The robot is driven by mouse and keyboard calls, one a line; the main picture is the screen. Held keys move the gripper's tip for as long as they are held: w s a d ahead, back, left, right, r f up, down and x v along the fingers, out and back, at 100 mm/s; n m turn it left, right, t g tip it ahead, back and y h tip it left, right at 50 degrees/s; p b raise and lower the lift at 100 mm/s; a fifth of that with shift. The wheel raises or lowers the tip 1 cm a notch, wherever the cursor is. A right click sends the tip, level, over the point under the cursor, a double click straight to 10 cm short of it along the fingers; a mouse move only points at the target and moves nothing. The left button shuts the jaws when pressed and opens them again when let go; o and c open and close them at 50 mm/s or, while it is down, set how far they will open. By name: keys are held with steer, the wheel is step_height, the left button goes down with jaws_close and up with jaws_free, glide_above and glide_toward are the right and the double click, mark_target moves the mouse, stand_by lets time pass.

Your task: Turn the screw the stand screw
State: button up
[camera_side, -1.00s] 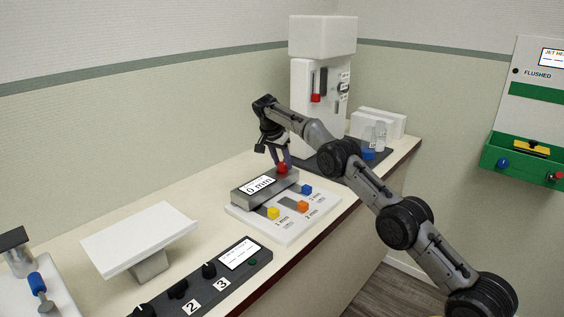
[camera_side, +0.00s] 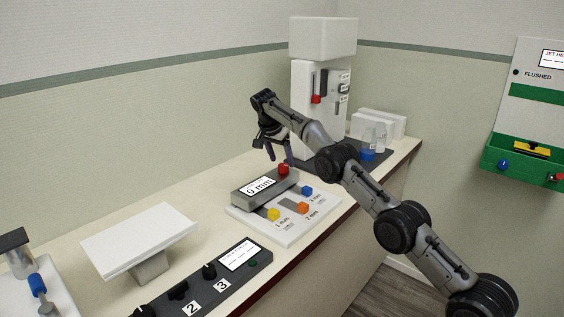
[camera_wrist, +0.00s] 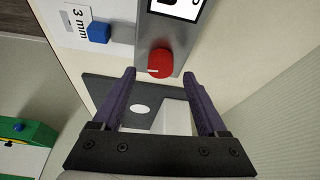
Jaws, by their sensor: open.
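A red round knob (camera_side: 283,169) with a white mark stands on the far end of a grey block (camera_side: 250,196) that carries a small display in mm; its digit is hard to read. The knob also shows in the wrist view (camera_wrist: 160,63), just beyond the fingertips. My gripper (camera_side: 278,158) is open and empty, with its purple fingers pointing down above the knob. In the wrist view my gripper (camera_wrist: 162,75) has a finger either side of the knob's line, apart from it. I cannot tell from the pictures which part is the stand screw.
A white plate (camera_side: 238,222) beside the block bears yellow, orange and blue cubes. A white dispenser (camera_side: 303,100) stands behind, with a dark tray of bottles. A dark control panel (camera_side: 225,282), a tilted white board (camera_side: 140,238) and a blue knob (camera_side: 37,284) are at the left.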

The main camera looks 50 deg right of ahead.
steer(key=shift+a+r, duration=0.2)
steer(key=shift+r, duration=0.1)
steer(key=shift+a, duration=0.2)
steer(key=a, duration=0.3)
steer(key=s+a, duration=0.1)
steer(key=a, duration=0.7)
steer(key=shift+s+a, duration=0.25)
